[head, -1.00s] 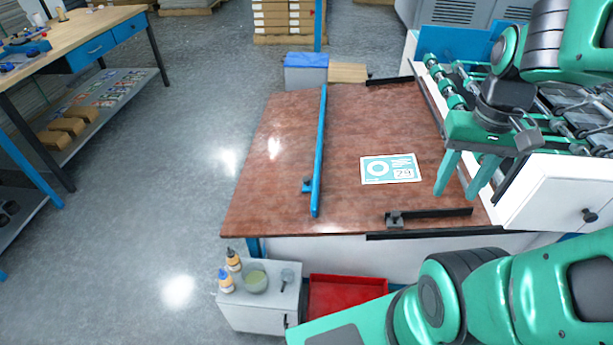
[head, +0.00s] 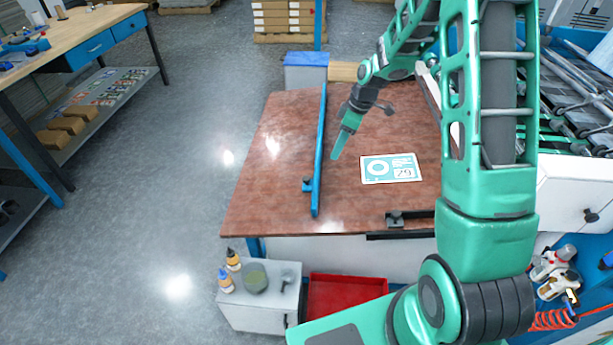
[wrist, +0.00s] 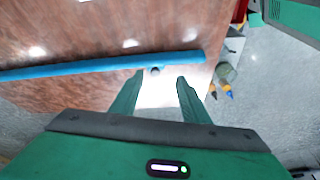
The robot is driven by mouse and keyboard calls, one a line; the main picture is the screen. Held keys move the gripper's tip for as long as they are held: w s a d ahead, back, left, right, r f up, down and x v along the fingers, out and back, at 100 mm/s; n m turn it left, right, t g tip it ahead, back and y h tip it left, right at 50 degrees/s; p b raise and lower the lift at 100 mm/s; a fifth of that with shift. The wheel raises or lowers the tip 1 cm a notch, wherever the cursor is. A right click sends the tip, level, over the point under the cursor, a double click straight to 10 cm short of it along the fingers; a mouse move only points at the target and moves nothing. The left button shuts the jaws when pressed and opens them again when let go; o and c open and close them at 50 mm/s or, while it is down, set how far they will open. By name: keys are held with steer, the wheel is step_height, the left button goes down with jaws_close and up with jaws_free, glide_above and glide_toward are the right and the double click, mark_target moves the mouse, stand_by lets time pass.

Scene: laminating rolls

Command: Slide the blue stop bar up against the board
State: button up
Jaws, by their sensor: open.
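The blue stop bar (head: 319,150) lies lengthwise across the brown tabletop (head: 262,190), left of the board. It also crosses the wrist view (wrist: 100,67), with a small knob near its right end. The board (head: 391,168), white and teal with a ring print, lies flat on the table, apart from the bar and to its right. My gripper (head: 338,155) is above the table just right of the bar. In the wrist view my gripper (wrist: 157,82) has its two fingers apart with nothing held between them, pointing toward the bar.
A black rail with a clamp (head: 408,217) sits at the table's front right. A roller machine (head: 585,100) stands to the right. A small cabinet (head: 258,300) with bottles and a red tray (head: 342,292) are in front. The tabletop left of the bar is clear.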

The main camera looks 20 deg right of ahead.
mark_target(306, 177)
steer(key=w+a+f+n, duration=0.1)
steer(key=w+a+f, duration=0.1)
steer(key=f, duration=0.3)
steer(key=w+a+f+y, duration=0.1)
steer(key=w+a+f, duration=0.1)
steer(key=f, duration=0.4)
steer(key=w+a+f+n, duration=0.1)
steer(key=w+a+f, duration=0.1)
steer(key=a+f, duration=0.2)
steer(key=shift+w+f+n, duration=0.15)
steer(key=shift+f+n, duration=0.15)
steer(key=shift+f, duration=0.4)
jaws_close()
